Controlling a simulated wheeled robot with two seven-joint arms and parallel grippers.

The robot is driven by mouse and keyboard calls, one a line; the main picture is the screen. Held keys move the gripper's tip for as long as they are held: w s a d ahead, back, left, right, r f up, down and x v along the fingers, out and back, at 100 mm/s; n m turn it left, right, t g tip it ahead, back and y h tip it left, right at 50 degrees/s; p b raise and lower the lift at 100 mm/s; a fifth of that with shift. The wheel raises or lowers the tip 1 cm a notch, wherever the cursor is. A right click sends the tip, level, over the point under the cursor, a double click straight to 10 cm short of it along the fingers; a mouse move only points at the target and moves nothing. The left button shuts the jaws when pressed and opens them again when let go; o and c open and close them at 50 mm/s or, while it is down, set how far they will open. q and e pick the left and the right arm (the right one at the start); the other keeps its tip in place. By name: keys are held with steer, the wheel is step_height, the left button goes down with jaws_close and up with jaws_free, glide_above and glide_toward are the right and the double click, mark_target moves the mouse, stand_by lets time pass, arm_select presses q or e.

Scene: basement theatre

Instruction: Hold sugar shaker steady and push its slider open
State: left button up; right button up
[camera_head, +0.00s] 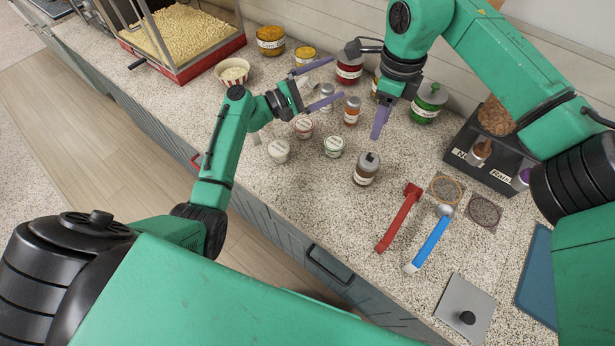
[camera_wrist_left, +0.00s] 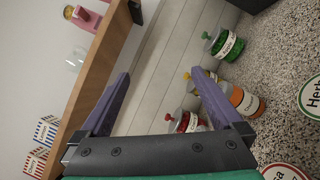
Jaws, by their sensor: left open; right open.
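No container in view is readable as the sugar shaker. A small grey-topped shaker (camera_head: 327,90) stands by my left gripper (camera_head: 338,77), partly hidden by its lower finger. An orange-labelled shaker (camera_head: 352,110) stands just right of it and also shows in the left wrist view (camera_wrist_left: 243,102). A brown jar with a grey knobbed lid (camera_head: 366,170) stands nearer. No slider can be made out. My left gripper is open, with nothing seen held; its purple fingers spread wide in the left wrist view (camera_wrist_left: 160,78).
Low round tubs (camera_head: 333,147) stand left of the brown jar. Red (camera_head: 349,72) and green (camera_head: 427,108) jars line the wall. A red-handled tool (camera_head: 398,220), a blue-handled scoop (camera_head: 430,243) and a grey knobbed plate (camera_head: 466,308) lie nearer. Counter left of the red tool is clear.

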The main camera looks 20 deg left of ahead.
arm_select(q)
steer(key=s+d+f+n+g, duration=0.1)
steer(key=s+f+n+g, duration=0.1)
steer(key=s+f+n, duration=0.5)
steer(key=n+g, duration=0.2)
steer(key=n, duration=0.1)
glide_toward(357, 169)
steer(key=shift+h, duration=0.3)
steer(key=x, duration=1.1)
steer(key=shift+w+d+f, duration=0.15)
steer(key=shift+w+f, duration=0.1)
steer(key=shift+w, duration=0.05)
steer(key=c, duration=1.5)
steer(key=shift+c, duration=0.2)
